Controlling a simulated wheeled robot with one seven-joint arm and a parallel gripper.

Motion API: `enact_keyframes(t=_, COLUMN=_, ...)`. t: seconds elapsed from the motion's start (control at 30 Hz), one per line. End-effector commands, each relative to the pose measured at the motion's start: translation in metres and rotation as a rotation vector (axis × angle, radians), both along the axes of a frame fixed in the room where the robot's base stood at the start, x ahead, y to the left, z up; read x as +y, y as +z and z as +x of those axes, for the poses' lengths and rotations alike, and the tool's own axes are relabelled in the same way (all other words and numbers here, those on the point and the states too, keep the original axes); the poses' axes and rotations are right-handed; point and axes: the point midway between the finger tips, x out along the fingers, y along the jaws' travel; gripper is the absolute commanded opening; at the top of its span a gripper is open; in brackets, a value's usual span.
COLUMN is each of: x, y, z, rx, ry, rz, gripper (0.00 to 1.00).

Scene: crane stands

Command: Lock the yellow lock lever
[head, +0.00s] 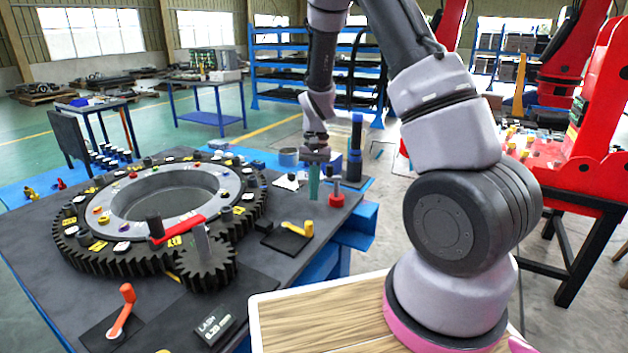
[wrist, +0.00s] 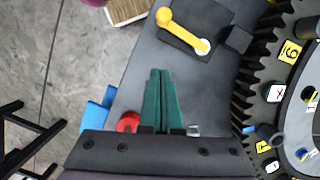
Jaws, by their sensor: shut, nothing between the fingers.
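The yellow lock lever (head: 301,229) sits on a dark square base plate (head: 285,238) near the right edge of the table. In the wrist view the yellow lever (wrist: 184,32) lies ahead of the fingertips, its arm slanting across its dark plate. My gripper (head: 314,196) has green fingers pressed together with nothing between them. It points down behind the lever in the head view and is apart from it. In the wrist view the closed fingertips (wrist: 160,72) stop short of the lever plate.
A large dark gear ring (head: 160,215) and a small gear (head: 205,262) stand left of the lever. An orange lever (head: 122,312) is at the front left. A red-based post (head: 336,190) stands close beside my gripper. A small dark block (wrist: 238,40) adjoins the lever plate.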

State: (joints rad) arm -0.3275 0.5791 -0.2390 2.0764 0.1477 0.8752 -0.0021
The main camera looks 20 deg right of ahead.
Motion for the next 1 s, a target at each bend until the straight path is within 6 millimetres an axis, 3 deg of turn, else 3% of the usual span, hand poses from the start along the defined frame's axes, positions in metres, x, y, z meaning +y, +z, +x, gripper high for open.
enact_keyframes(t=0.2, x=0.004, y=-0.045, z=-0.011, rx=0.004, ry=0.000, rz=-0.001, gripper=0.00)
enact_keyframes(t=0.5, x=0.020, y=-0.041, z=-0.043, rx=0.000, ry=0.000, rz=0.000, gripper=0.00)
enact_keyframes(t=1.0, x=0.024, y=-0.041, z=-0.046, rx=-0.001, ry=-0.001, rz=0.000, gripper=0.00)
